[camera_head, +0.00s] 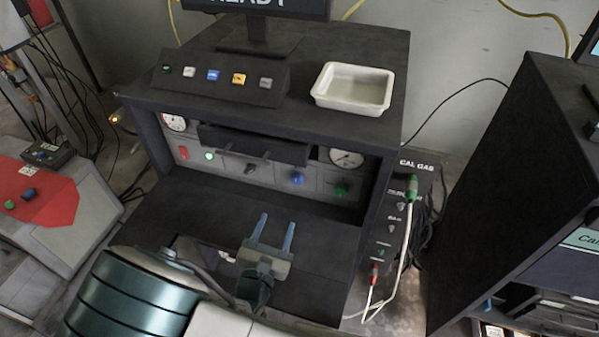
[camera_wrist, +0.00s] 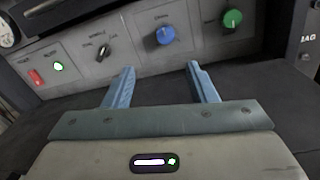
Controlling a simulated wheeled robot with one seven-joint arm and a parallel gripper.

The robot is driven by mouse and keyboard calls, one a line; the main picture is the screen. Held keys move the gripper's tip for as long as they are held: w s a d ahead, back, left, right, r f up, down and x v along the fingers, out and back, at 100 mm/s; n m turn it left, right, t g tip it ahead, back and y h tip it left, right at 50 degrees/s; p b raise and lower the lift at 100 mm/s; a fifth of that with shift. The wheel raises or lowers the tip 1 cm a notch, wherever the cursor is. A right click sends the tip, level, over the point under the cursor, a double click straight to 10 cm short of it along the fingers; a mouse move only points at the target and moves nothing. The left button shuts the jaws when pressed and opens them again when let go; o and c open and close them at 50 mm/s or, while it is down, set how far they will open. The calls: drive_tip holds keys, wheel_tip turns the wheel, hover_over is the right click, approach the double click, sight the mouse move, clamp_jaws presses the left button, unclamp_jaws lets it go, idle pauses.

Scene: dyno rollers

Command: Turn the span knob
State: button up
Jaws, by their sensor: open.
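Knobs sit in a row on the grey front panel of a dark console. A blue knob (camera_head: 297,179) is right of the middle and shows in the wrist view (camera_wrist: 165,35), beyond the gap between my fingers. A green knob (camera_head: 342,189) is to its right, also in the wrist view (camera_wrist: 233,18). A black selector knob (camera_head: 250,168) is to its left. The small labels are too blurred to tell surely which is the span knob. My gripper (camera_head: 276,221) is open and empty, its blue fingers (camera_wrist: 160,70) pointing at the panel and apart from the knobs.
A red switch (camera_head: 184,153) and lit green lamp (camera_head: 209,156) are left on the panel. A handle bar (camera_head: 253,144) overhangs the panel. A white tray (camera_head: 353,88) stands on top. A dark ledge (camera_head: 200,205) lies below. White cables (camera_head: 405,240) hang at the right.

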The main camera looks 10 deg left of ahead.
sight(296, 182)
drive_tip(key=shift+h, duration=0.3)
drive_tip(key=w+p, duration=0.1)
drive_tip(key=w, duration=0.8)
drive_tip(key=w+d+p, duration=0.1)
drive_tip(key=w, duration=0.3)
drive_tip(key=shift+w+p, duration=0.35)
drive_tip(key=c, duration=1)
drive_tip(key=shift+a, duration=0.1)
